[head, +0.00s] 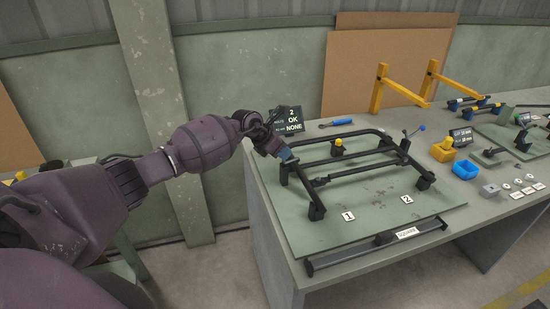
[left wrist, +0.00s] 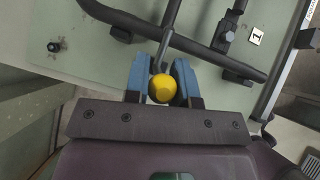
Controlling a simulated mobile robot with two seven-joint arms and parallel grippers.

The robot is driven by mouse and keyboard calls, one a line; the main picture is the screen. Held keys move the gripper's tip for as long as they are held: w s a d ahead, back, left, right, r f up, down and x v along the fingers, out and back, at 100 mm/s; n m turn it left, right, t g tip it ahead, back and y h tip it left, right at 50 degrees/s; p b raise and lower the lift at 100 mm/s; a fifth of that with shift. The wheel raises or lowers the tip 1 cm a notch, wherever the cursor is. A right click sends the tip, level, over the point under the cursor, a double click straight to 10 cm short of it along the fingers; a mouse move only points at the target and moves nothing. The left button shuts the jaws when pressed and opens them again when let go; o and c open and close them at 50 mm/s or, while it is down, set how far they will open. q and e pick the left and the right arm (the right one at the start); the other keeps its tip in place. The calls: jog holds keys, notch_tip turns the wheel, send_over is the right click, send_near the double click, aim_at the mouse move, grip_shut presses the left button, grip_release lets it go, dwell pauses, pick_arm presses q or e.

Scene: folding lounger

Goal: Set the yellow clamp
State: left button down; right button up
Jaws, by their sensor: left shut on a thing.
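The yellow clamp's round knob (left wrist: 162,88) sits between the blue fingertips of my left gripper (left wrist: 160,80) in the left wrist view, with a grey lever running up from it. In the head view my left gripper (head: 284,154) is at the left rear corner of the black lounger frame (head: 330,182), and the knob is hidden there. The gripper is shut on the knob. My right gripper is not in view.
The frame lies on a green board (head: 380,213) with tags 1 and 2. A display (head: 290,121) is behind my gripper. A "SQUARE" bar (head: 375,246) lies in front.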

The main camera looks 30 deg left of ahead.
pick_arm(q)
jog(key=shift+w+r, duration=0.1)
jog(key=shift+w, duration=0.05)
jog(key=shift+w+d+g+y, duration=0.25)
jog(key=shift+d+g+y, duration=0.1)
jog(key=shift+g+y, duration=0.4)
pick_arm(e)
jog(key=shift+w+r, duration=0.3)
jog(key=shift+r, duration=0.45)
pick_arm(q)
jog(key=c, duration=1.2)
grip_release()
jog(key=shift+o, duration=0.5)
jog(key=shift+s+a+r, duration=0.1)
jog(key=shift+r, duration=0.1)
jog(key=v, duration=1)
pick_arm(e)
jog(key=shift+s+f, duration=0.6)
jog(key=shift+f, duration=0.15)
